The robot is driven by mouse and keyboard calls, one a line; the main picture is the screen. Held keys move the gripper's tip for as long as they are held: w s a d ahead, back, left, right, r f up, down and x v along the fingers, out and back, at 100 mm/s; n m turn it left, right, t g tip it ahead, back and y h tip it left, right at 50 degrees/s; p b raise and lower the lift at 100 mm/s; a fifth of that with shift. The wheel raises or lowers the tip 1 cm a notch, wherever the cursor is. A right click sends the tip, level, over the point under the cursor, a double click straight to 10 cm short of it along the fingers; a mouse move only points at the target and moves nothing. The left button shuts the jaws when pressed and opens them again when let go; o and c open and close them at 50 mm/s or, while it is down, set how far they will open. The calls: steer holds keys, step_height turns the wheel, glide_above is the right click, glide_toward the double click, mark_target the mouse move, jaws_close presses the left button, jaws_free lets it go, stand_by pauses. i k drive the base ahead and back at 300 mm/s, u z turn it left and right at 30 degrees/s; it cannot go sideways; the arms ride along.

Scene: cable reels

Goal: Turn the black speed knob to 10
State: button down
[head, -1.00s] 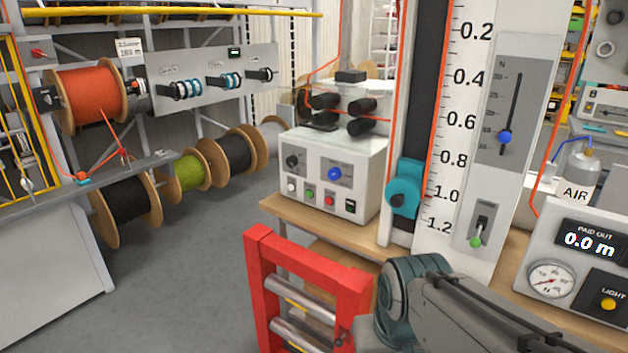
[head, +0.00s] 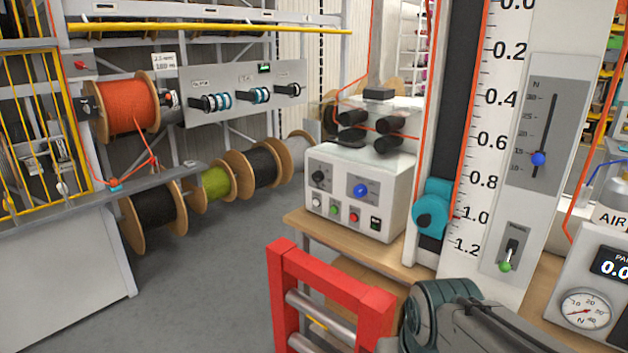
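A black knob (head: 319,177) sits at the upper left of the front of a white control box (head: 340,220) on a wooden bench. Its scale and label are too small to read, so its setting cannot be told. To its right is a larger blue knob (head: 360,190). My arm shows at the bottom right, in front of the bench. My gripper is outside the picture.
A red roller frame (head: 330,285) stands in front of the bench, beside my arm. Cable reels (head: 155,215) line the left; grey floor (head: 220,290) between is clear.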

mark_target(318, 175)
steer(key=z, duration=0.1)
steer(key=k, duration=0.5)
steer(key=u, duration=1.05)
steer(key=i, duration=1.25)
steer(key=z, duration=0.6)
steer(key=i, duration=0.45)
steer(key=z, duration=0.55)
